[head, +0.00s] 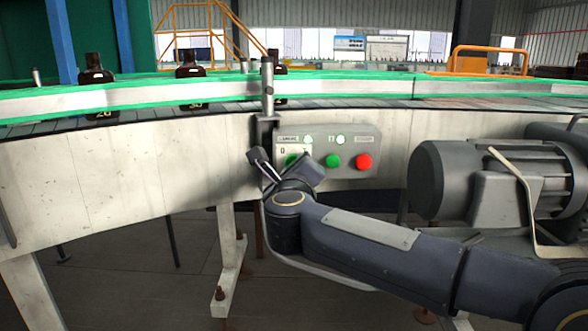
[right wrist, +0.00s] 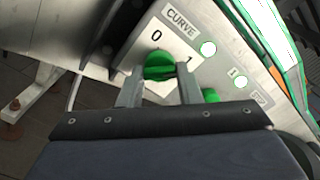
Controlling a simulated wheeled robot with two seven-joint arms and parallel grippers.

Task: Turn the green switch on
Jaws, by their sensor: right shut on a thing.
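The green switch (right wrist: 158,65) is a round knob marked 0 and 1 under the label CURVE in the right wrist view. It is mostly covered by my gripper in the head view, with some green showing (head: 292,160). My right gripper (right wrist: 160,80) is shut on the knob, one finger on each side; it also shows in the head view (head: 282,165). I cannot tell clearly which mark the knob points to. My left gripper is not in view.
The grey control panel (head: 348,165) also has a green button (head: 333,161), a red button (head: 364,162) and two lit lamps. It sits on the conveyor's side, left of a grey motor (head: 470,180). Amber bottles (head: 96,72) stand on the conveyor behind a green-edged rail.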

